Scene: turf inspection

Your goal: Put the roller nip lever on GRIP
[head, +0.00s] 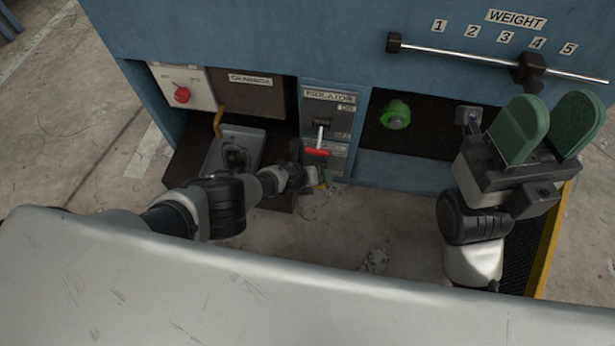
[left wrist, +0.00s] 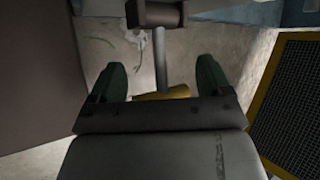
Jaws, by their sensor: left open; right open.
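A lever shows in the left wrist view, with a grey rod (left wrist: 160,58), a dark block (left wrist: 156,14) at its far end and a yellow end (left wrist: 163,94). It looks like the roller nip lever, but I cannot read any GRIP mark. My left gripper (left wrist: 160,68) is open, its green fingers on either side of the rod with gaps between. In the head view the left gripper (head: 323,179) is small and partly hidden by its own arm, low by the isolator panel. My right gripper (head: 548,122) is open and empty, raised at the right.
The isolator panel (head: 345,122) has a red-ended lever (head: 317,152) pointing down. A red knob (head: 182,95), a yellow curved handle (head: 218,123) and a green knob (head: 396,114) are on the blue machine (head: 270,40). A weight bar (head: 455,52) runs above. A yellow-edged dark mesh panel (left wrist: 295,100) stands at right.

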